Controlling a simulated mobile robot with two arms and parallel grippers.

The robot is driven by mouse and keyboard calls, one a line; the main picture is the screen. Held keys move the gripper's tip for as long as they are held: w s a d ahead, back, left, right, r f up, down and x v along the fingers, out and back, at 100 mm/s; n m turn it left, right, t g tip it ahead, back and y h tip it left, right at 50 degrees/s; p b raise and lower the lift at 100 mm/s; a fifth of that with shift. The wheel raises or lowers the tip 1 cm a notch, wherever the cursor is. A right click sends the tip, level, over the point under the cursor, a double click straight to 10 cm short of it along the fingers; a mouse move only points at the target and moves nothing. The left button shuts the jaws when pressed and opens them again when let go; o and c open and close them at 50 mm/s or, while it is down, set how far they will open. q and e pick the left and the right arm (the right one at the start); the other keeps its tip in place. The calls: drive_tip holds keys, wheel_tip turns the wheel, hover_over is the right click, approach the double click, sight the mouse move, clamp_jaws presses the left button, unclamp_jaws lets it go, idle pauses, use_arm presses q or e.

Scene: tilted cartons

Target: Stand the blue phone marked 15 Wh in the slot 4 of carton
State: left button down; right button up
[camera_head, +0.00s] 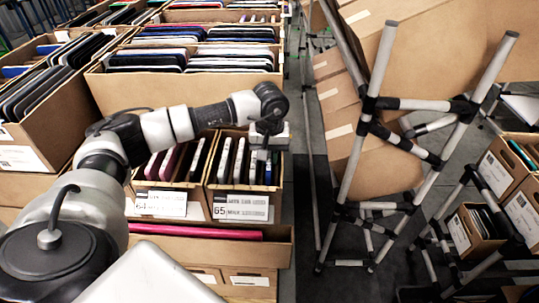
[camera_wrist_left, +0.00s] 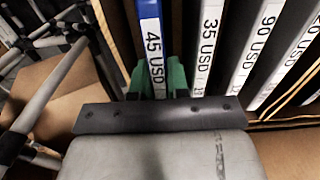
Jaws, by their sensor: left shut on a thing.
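My left gripper (camera_head: 267,132) reaches down over the right side of a small cardboard carton labelled 65 (camera_head: 243,207). In the left wrist view its green fingertips (camera_wrist_left: 159,82) are shut on a thin blue item (camera_wrist_left: 153,42), whose white label reads 45 USD. The blue item stands at the end of a row of upright items marked 35 USD (camera_wrist_left: 211,48), 90 USD (camera_wrist_left: 262,55) and others. Its lower part is hidden. I see no label reading 15 Wh and no readable slot numbers. My right gripper is out of view.
A similar filled carton (camera_head: 165,205) stands just left. Larger filled cartons (camera_head: 180,85) stand behind. A pipe frame (camera_head: 375,100) with big tilted cartons (camera_head: 440,50) is to the right, across a narrow strip of dark floor. A pink tube-like item (camera_head: 195,231) lies in front.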

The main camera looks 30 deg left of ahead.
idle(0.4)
use_arm(q)
drive_tip(key=c, duration=1)
unclamp_jaws()
wheel_tip(320, 180, up, 10)
drive_tip(key=shift+r+b, duration=0.1)
drive_tip(key=shift+b, duration=0.7)
drive_tip(key=shift+r, duration=0.35)
wheel_tip(320, 180, up, 9)
drive_tip(key=p, duration=0.6)
drive_tip(key=shift+s, duration=0.1)
drive_tip(key=shift+a, duration=0.1)
